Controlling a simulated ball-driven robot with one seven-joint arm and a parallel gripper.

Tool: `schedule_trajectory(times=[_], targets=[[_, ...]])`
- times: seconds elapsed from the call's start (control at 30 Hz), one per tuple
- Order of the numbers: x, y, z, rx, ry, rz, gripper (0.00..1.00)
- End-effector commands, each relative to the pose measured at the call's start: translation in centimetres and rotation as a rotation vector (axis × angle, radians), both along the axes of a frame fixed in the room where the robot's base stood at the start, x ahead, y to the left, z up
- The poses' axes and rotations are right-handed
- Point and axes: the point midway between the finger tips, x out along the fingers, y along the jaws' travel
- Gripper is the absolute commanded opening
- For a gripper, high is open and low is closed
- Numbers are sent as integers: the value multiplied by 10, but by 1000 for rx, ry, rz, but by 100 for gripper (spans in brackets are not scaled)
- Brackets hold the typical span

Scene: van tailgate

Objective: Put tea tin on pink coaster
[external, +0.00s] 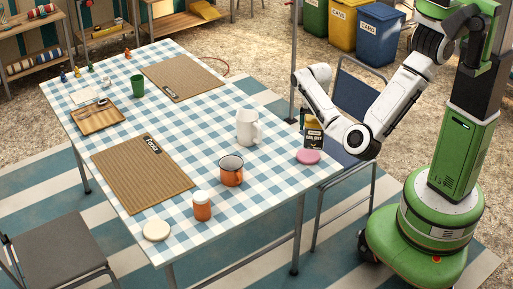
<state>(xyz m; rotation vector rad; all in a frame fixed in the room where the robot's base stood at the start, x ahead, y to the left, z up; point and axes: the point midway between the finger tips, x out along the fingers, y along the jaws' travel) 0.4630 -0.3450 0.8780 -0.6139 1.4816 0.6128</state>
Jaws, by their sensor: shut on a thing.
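The tea tin (313,136), dark with a yellowish upper part and a label, is upright at the right end of the table. The pink coaster (308,157) lies flat near the table's right corner. The tin is over the back part of the coaster in the picture; I cannot tell whether its base touches the coaster or is a little above it. My gripper (311,113) is shut on the tin from above; its fingers are small and partly hidden by my white arm.
A blue chair (358,92) stands behind my arm. Checked cloth is clear between mug and pink coaster.

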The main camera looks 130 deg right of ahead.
Motion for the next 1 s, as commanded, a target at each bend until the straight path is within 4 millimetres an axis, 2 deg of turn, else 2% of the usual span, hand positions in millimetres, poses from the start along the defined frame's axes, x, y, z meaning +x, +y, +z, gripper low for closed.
schedule_trajectory(times=[0.3, 0.53, 0.9, 0.93, 1.0], targets=[[13, -10, -19, 1, -1, 1, 50], [12, -9, -48, 1, 1, 1, 50], [13, -10, -53, -1, 1, 0, 50], [13, -10, -53, 0, 0, 0, 92], [13, -10, -52, 0, 0, 0, 98]])
